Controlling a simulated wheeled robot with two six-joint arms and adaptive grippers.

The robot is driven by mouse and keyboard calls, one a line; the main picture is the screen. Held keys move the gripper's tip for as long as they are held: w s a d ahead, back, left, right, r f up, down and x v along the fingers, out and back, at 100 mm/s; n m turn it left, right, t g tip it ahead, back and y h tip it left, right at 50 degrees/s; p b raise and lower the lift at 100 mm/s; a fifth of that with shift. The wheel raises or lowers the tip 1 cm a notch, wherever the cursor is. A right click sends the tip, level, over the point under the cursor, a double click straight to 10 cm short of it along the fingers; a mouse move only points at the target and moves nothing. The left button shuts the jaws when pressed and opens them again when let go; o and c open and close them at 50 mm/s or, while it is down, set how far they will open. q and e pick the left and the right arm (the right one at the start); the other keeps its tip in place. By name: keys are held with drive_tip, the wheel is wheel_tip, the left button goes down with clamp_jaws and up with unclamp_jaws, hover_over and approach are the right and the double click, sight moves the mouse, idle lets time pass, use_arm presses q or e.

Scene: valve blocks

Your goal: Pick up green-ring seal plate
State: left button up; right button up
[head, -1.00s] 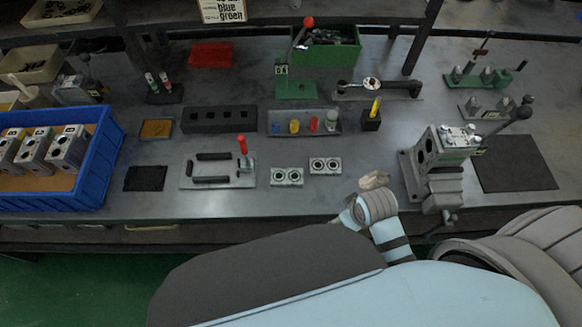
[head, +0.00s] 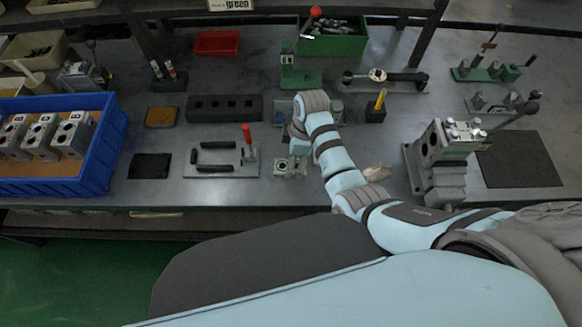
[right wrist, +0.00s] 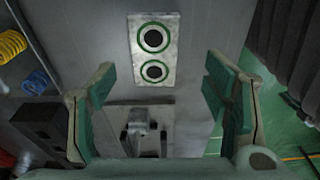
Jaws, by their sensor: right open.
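The green-ring seal plate (right wrist: 154,50) is a pale rectangular block with two dark holes, each circled by a green ring. It lies flat on the bench in the right wrist view, ahead of and between the open fingers, touching neither. My right gripper (right wrist: 159,72) is open and empty. In the head view my right gripper (head: 297,140) points down over a pale seal plate (head: 289,169), which it partly covers; the ring colour there is too small to tell. My right forearm hides the bench to the right of that plate. My left gripper is not in view.
A fixture with a red-handled clamp (head: 246,135) stands left of the plate. A grey vise block (head: 437,165) stands to the right. A black holder block (head: 225,107) lies behind, and a blue crate of valve blocks (head: 112,140) is at far left.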

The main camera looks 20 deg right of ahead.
drive_tip(key=f, duration=0.1)
drive_tip(key=f+b, duration=0.1)
drive_tip(key=f, duration=0.1)
drive_tip(key=w+f, duration=0.1)
drive_tip(key=f, duration=0.1)
drive_tip(key=shift+a+b, duration=0.3)
drive_tip(key=shift+r, duration=0.1)
drive_tip(key=shift+c, duration=0.4)
drive_tip(key=shift+s, duration=0.1)
drive_tip(key=c, duration=1.3)
